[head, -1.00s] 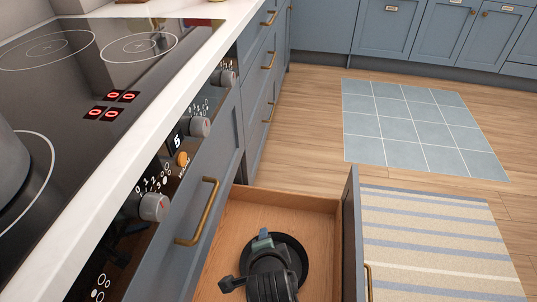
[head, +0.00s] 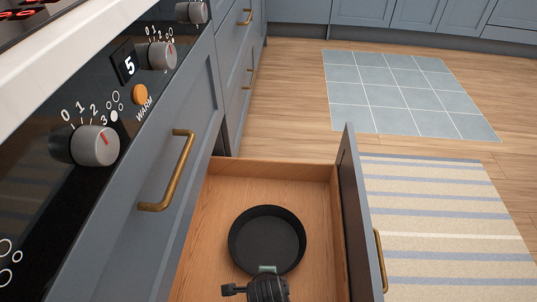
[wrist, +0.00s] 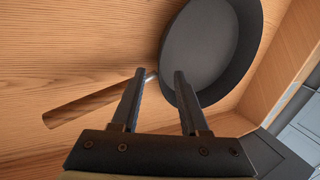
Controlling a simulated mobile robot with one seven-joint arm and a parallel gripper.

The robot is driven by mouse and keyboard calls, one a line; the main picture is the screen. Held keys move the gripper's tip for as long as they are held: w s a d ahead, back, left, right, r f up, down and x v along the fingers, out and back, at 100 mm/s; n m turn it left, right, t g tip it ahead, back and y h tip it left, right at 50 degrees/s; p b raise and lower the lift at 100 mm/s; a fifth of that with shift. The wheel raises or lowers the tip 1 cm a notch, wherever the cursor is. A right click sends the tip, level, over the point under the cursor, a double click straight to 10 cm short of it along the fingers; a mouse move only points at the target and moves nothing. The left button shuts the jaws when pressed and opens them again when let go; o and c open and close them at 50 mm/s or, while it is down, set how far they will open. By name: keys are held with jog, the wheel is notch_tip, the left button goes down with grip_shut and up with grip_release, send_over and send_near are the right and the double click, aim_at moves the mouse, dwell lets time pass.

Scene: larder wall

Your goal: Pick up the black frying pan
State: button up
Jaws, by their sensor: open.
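The black frying pan (head: 267,238) lies flat in the open wooden drawer, its round bowl facing up. In the wrist view the pan's bowl (wrist: 203,45) is at the upper right, and its brown wooden handle (wrist: 85,108) runs to the lower left, partly hidden behind a finger. My gripper (wrist: 158,74) is open and empty, its two fingers apart near the place where handle meets bowl. In the head view my gripper (head: 266,272) is over the pan's near edge and the handle is hidden.
The drawer (head: 270,168) has its wooden side walls close around the pan, with a grey-blue front (head: 360,220) at right. A striped rug (head: 440,215) lies on the floor at right.

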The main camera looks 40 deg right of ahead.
aim_at(272, 264)
jog(key=shift+b+x, duration=2.35)
jog(key=shift+x, duration=0.4)
jog(key=shift+d+r, duration=0.1)
grip_shut()
jog(key=shift+w+r, duration=0.1)
